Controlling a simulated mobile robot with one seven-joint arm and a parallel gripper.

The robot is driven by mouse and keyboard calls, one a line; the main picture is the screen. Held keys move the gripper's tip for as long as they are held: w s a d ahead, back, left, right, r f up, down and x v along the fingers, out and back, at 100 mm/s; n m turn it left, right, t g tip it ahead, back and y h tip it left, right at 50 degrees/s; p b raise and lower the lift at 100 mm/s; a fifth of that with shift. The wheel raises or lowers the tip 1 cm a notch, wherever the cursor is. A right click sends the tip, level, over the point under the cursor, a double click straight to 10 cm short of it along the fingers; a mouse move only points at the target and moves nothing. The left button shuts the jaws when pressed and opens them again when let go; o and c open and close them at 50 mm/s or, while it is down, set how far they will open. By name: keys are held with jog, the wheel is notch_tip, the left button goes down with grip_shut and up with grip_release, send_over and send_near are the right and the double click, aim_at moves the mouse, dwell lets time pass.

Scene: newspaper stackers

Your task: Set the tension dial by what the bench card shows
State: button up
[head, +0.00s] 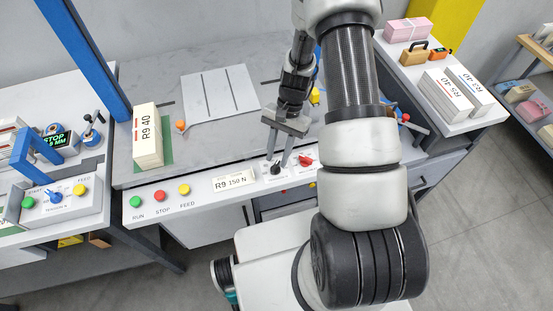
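The bench card (234,182) on the front panel reads "R9 150 N". To its right on the same panel is a dark dial (275,169), with a red knob (305,160) beside it. Their labels and scales are too small to read, so I cannot tell which is the tension dial. My gripper (278,161) points down at the dark dial, its two fingers apart. The fingertips are at or just above the dial and partly cover it. I cannot tell whether they touch it.
Green (135,202), red (162,196) and yellow (184,189) buttons sit left of the card, labelled RUN, STOP and FEED. A stack marked "R9 40" (148,143) stands at the bench's left. More stacks (446,97) lie on the right table. My arm hides part of the bench.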

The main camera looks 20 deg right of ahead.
aim_at(275, 168)
jog(key=shift+x, duration=1.2)
jog(key=shift+w, duration=0.1)
grip_shut()
jog(key=n+h+b, duration=0.1)
jog(key=n+b, duration=0.1)
jog(key=n, duration=0.1)
jog(key=shift+w+a+f+n+g, duration=0.1)
jog(key=shift+n+g, duration=0.3)
jog(key=n+h+b, duration=0.2)
jog(key=n, duration=0.2)
jog(key=shift+a+n, duration=0.15)
jog(key=shift+n, duration=0.25)
